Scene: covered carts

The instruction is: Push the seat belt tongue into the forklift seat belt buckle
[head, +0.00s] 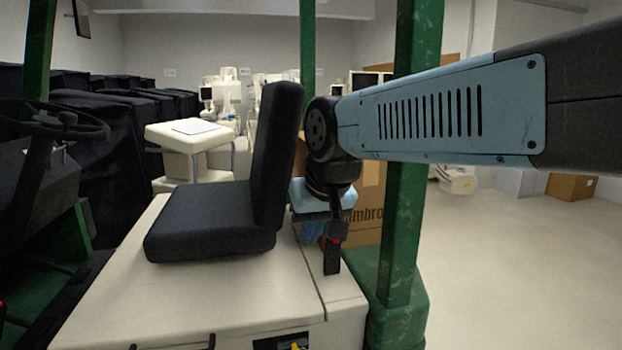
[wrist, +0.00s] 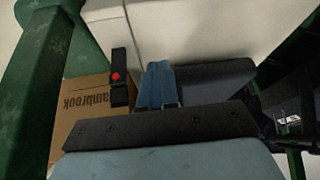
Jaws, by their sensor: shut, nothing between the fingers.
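The seat belt buckle (head: 332,259) stands upright on a dark stalk at the right rear of the cream seat base, with a red button; in the wrist view the buckle (wrist: 118,62) shows left of my fingers. A dark block (head: 337,230), perhaps the seat belt tongue, sits at the buckle's upper end; it also shows in the wrist view (wrist: 120,96). I cannot tell whether it is inside the buckle or only against it. My gripper (head: 312,236) is shut and empty, its blue fingers (wrist: 158,72) beside the buckle and apart from it, between buckle and seat.
The black seat (head: 212,232) is close on the left of my gripper. A green post (head: 402,210) rises on the right, near my arm. A cardboard box (head: 367,212) stands behind. Covered carts (head: 120,140) fill the left rear. Open floor lies at right.

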